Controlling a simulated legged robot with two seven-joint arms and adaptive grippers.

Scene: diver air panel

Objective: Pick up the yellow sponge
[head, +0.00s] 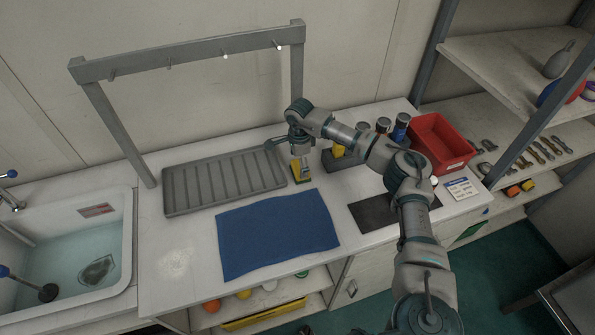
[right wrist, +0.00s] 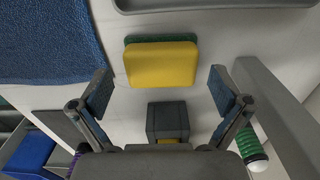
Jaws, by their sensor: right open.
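The yellow sponge (head: 301,179) with a green scouring layer lies on the white counter, between the grey ribbed tray and the dark grey holder. In the right wrist view the sponge (right wrist: 161,66) lies beyond the fingertips, roughly centred between them, with its green layer along the upper edge. My right gripper (head: 300,164) points down just above the sponge and partly covers it in the head view. In the right wrist view my right gripper (right wrist: 159,88) has its fingers wide apart with nothing between them. My left gripper is not in view.
A blue cloth (head: 278,233) lies in front of the sponge. The grey ribbed tray (head: 225,184) is on its left under a rail frame (head: 190,48). A dark grey block (right wrist: 167,121) is close by. A red bin (head: 440,145) and sink (head: 118,240) stand farther off.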

